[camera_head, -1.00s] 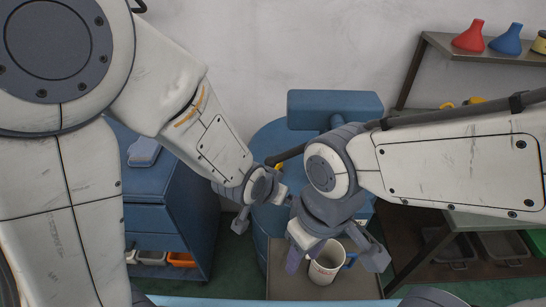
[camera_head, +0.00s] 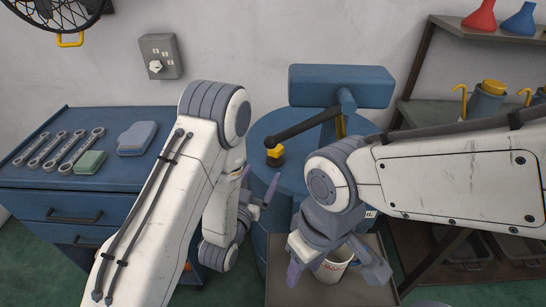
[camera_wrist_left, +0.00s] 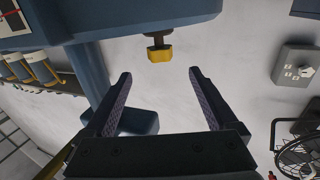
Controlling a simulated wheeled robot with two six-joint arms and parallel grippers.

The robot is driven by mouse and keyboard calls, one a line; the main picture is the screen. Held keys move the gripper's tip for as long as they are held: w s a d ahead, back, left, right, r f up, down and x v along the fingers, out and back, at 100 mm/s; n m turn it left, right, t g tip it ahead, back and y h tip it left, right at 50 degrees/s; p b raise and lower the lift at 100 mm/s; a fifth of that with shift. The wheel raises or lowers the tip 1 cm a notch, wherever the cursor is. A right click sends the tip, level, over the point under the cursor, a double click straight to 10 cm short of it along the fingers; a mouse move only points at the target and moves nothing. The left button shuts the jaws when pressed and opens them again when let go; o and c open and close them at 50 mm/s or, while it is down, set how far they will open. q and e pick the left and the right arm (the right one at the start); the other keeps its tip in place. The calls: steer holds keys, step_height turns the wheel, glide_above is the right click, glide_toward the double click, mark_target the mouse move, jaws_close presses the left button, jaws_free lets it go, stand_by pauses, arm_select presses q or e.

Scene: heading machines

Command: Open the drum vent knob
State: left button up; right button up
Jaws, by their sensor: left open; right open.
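The yellow drum vent knob (camera_head: 275,152) stands on a dark stem on top of the blue drum (camera_head: 262,133). In the left wrist view the yellow knob (camera_wrist_left: 159,53) appears upside down, ahead of and roughly between the fingertips, not touched. My left gripper (camera_head: 262,195) is open and empty, in front of the drum and below the knob in the head view. Its two dark fingers (camera_wrist_left: 160,75) are spread wide in the wrist view. My right gripper (camera_head: 334,268) is open above a white mug (camera_head: 331,268).
A dark lever and blue head (camera_head: 342,87) rise behind the knob. A blue cabinet (camera_head: 75,180) with wrenches stands left. A wall switch box (camera_head: 160,56) is behind. Shelves (camera_head: 440,112) stand right. A tray (camera_head: 350,295) holds the mug.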

mark_target(273, 154)
arm_select(q)
steer(key=b+x, duration=0.3)
steer(key=x, duration=0.1)
steer(key=shift+w+r, duration=0.15)
steer(key=shift+r, duration=0.05)
steer(key=x, duration=0.5)
steer(key=shift+d+f+p, duration=0.1)
steer(key=shift+f+p, duration=0.05)
steer(key=shift+p, duration=0.25)
steer(key=shift+w+d, duration=0.1)
steer(key=shift+w, duration=0.3)
steer(key=shift+c, duration=0.4)
